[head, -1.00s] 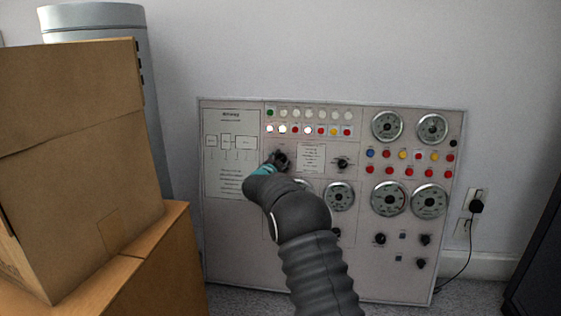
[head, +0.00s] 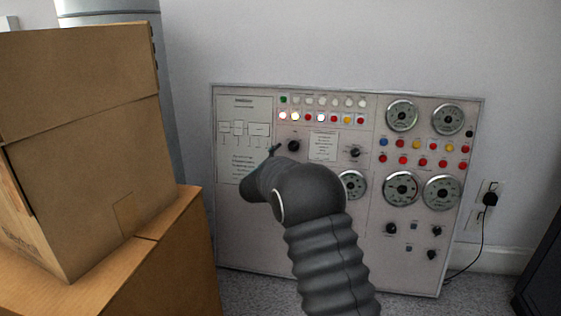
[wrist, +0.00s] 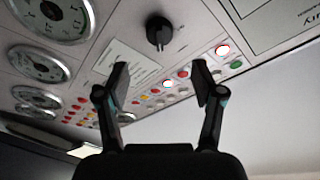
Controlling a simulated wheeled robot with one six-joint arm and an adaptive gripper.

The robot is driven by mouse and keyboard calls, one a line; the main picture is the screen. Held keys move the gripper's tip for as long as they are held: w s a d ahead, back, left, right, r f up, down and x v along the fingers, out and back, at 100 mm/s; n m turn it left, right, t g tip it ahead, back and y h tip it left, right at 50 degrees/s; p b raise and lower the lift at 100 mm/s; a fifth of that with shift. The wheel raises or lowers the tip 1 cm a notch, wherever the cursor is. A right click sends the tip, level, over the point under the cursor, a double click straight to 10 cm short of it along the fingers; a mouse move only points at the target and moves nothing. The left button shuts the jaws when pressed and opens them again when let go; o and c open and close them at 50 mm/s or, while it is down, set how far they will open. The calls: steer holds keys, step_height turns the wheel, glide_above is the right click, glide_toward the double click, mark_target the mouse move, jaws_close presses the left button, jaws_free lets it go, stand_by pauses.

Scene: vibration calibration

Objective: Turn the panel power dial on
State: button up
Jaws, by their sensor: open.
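The panel (head: 230,220) leans against the wall. A black round dial (head: 293,146) sits at its upper left, below the rows of lights; I cannot tell whether it is the power dial. My gripper (head: 274,151) is just left of this dial in the head view, mostly hidden by my wrist. In the wrist view my gripper (wrist: 161,80) is open and empty, its two fingers apart. A black dial (wrist: 158,32) shows there beyond the fingertips, clear of both fingers. Its marking is too small to read.
A similar black knob (head: 354,152) is to the right, past a printed label (head: 323,146). Round gauges (head: 402,116) and coloured buttons fill the right side. Cardboard boxes (head: 80,150) stand close on the left. A plugged-in cord (head: 489,200) hangs at the right.

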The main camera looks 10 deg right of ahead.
steer(key=v, duration=0.3)
steer(key=shift+s, duration=0.15)
